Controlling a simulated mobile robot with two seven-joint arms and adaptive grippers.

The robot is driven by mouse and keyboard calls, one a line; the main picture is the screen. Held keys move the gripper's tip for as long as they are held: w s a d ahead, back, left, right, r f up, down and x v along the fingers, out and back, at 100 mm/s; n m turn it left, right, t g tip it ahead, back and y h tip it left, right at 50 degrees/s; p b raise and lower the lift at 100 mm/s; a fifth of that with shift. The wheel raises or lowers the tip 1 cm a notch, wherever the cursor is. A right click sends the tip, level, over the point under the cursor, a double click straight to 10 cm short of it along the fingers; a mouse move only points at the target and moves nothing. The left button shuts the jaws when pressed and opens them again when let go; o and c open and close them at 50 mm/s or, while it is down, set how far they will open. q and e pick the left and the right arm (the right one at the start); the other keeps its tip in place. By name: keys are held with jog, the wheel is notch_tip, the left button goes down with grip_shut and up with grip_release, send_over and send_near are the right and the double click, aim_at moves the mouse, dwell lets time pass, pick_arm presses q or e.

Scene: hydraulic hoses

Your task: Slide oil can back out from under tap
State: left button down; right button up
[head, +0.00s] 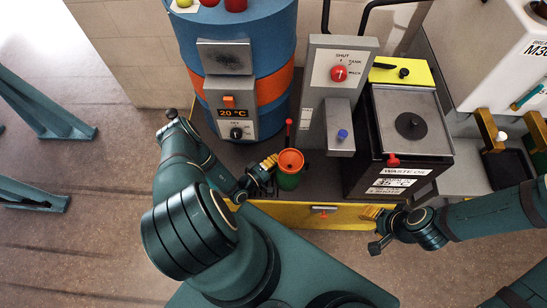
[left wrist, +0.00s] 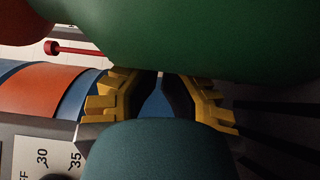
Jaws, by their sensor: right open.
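The oil can (head: 289,178) is green with an orange round open top. It stands upright beside the foot of a grey post unit (head: 312,100) with a red selector knob, which appears to be the tap unit; the spout itself is not clear. My left gripper (head: 269,163) is at the can's left side. In the left wrist view its yellow-padded fingers (left wrist: 159,98) have a narrow gap between them, and the green can (left wrist: 220,40) fills the top, close to the tips. Whether they grip it cannot be told. My right gripper (head: 372,228) is open and empty near the yellow front edge.
A blue drum with an orange band (head: 275,85) and a thermostat box (head: 232,115) stands left of the can. A black waste oil box (head: 390,160) stands right. A thin red rod (head: 289,130) stands behind the can. The yellow bench front (head: 325,214) runs below.

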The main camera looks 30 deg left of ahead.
pick_arm(q)
jog(key=shift+s, duration=0.1)
jog(key=shift+s+d+p, duration=0.3)
jog(key=shift+s+d, duration=0.05)
jog(key=shift+d, duration=0.2)
jog(key=shift+s+d, duration=0.1)
jog(key=shift+d, duration=0.15)
pick_arm(e)
jog(key=shift+s+d+r, duration=0.3)
jog(key=shift+d, duration=0.05)
pick_arm(q)
jog(key=shift+a, duration=0.1)
jog(key=shift+a, duration=0.1)
